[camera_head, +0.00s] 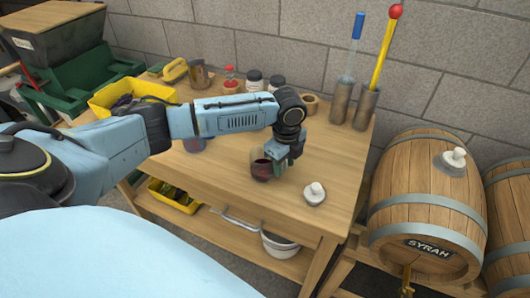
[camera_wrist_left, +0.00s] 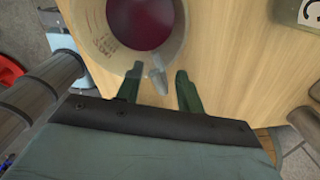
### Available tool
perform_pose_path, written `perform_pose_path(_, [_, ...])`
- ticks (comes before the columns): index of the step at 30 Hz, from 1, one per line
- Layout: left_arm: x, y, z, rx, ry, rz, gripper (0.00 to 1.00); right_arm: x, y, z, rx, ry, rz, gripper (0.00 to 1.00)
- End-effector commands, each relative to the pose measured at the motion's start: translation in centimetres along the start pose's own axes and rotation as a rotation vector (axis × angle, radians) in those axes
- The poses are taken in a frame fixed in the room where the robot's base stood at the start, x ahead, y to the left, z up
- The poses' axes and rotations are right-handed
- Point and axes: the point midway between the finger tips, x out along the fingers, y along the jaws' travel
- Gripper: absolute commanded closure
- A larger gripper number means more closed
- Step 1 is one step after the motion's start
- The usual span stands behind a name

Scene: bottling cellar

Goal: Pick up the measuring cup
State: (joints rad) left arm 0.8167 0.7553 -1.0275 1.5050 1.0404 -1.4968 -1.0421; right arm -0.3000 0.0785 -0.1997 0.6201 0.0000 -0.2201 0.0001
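The measuring cup (camera_head: 260,168) is a clear cup with dark red liquid, standing upright on the wooden table in the head view. In the left wrist view the cup (camera_wrist_left: 105,45) is at the top, with faint print on its wall. My left gripper (camera_head: 287,158) points down at its right side. In the left wrist view, the green fingers of my left gripper (camera_wrist_left: 160,90) are apart. A grey piece, apparently the cup's handle (camera_wrist_left: 158,75), shows between them; I cannot tell whether they touch it. My right gripper is not in view.
A white stopper (camera_head: 314,194) lies right of the cup near the table's front edge. Behind stand dark jars (camera_head: 254,80), a metal jug (camera_head: 199,74), a yellow crate (camera_head: 112,95) and two metal tubes (camera_head: 341,102) holding tall tools. Barrels (camera_head: 425,190) stand right of the table (camera_head: 240,205).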

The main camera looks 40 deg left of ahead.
Motion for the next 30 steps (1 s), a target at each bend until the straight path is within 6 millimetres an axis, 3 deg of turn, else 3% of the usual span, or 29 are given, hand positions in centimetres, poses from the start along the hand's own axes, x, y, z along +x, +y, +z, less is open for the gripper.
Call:
perform_pose_path(1, [0.0,0.0,0.0,0.0,0.0,0.0,0.7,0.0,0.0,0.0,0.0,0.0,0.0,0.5])
perform_pose_path(8, [0.0,0.0,0.0,0.0,0.0,0.0,1.0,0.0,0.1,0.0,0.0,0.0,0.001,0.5])
perform_pose_path(21, [-0.4,0.0,0.0,-0.001,0.0,-0.001,1.0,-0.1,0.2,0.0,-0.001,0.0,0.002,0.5])
perform_pose_path(30, [-5.9,-0.2,0.0,0.0,0.001,-0.004,1.0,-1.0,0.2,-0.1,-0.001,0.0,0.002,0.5])
